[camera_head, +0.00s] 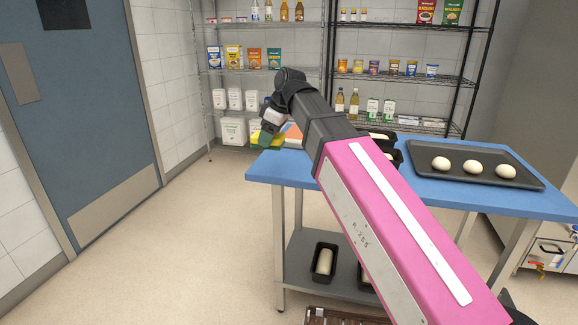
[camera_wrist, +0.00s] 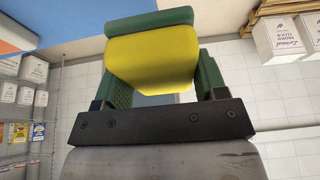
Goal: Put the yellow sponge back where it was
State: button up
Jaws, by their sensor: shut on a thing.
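The yellow sponge (camera_wrist: 152,62), with a green layer along its far side, is held between the green fingers of my gripper (camera_wrist: 160,76) in the wrist view. In the head view my gripper (camera_head: 266,132) is at the left end of the blue-topped table (camera_head: 262,168), and a yellow bit of the sponge (camera_head: 255,138) shows beside it. The sponge appears to be past the table's left edge. I cannot tell its height above the floor. My arm hides part of the table.
An orange and white item (camera_head: 292,133) is near the table's back left corner. A dark tray (camera_head: 475,169) with several white dough balls lies at the right. Loaf tins, one of them (camera_head: 323,262), stand on the lower shelf. Stocked wire racks (camera_head: 265,68) stand behind. The left floor is clear.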

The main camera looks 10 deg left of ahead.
jog(key=shift+w+a, duration=0.2)
jog(key=shift+a, duration=0.1)
send_over(286, 164)
jog(key=d, duration=0.1)
jog(key=f, duration=0.7)
jog(key=shift+s+d, duration=0.2)
jog(key=shift+f, duration=1.95)
jog(key=shift+f, duration=0.1)
jog(key=o, duration=0.9)
jog(key=shift+c, duration=0.2)
jog(key=v, duration=1.2)
